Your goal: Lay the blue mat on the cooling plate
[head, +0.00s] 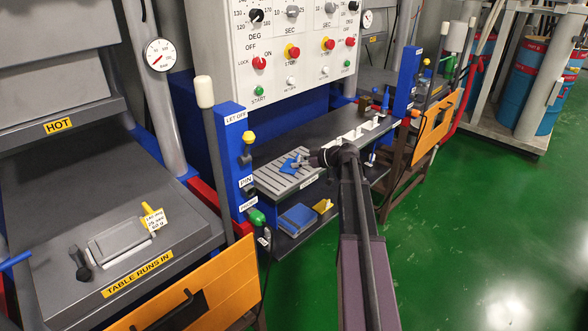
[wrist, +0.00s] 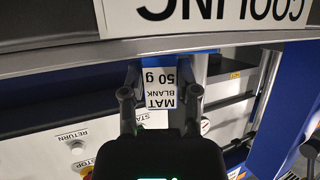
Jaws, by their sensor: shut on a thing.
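The blue mat (head: 292,164) shows in the head view over the grey slatted cooling plate (head: 268,181). My gripper (head: 313,158) is at the mat's right side, shut on it. In the wrist view a white tag reading "MAT BLANK 50 g" (wrist: 160,88) sits between the two fingertips of my gripper (wrist: 160,94). A sign with "COOLING" (wrist: 200,12) crosses the top of that view, upside down. I cannot tell whether the mat touches the plate or is a little above it. Part of the plate is hidden by the mat and my arm.
A blue block (head: 299,218) and a yellow item (head: 322,206) lie on the shelf below. A blue post (head: 235,160) stands left of the plate. White holders (head: 360,132) line the bench to the right. The control panel (head: 290,50) rises behind. Green floor (head: 490,220) is clear at right.

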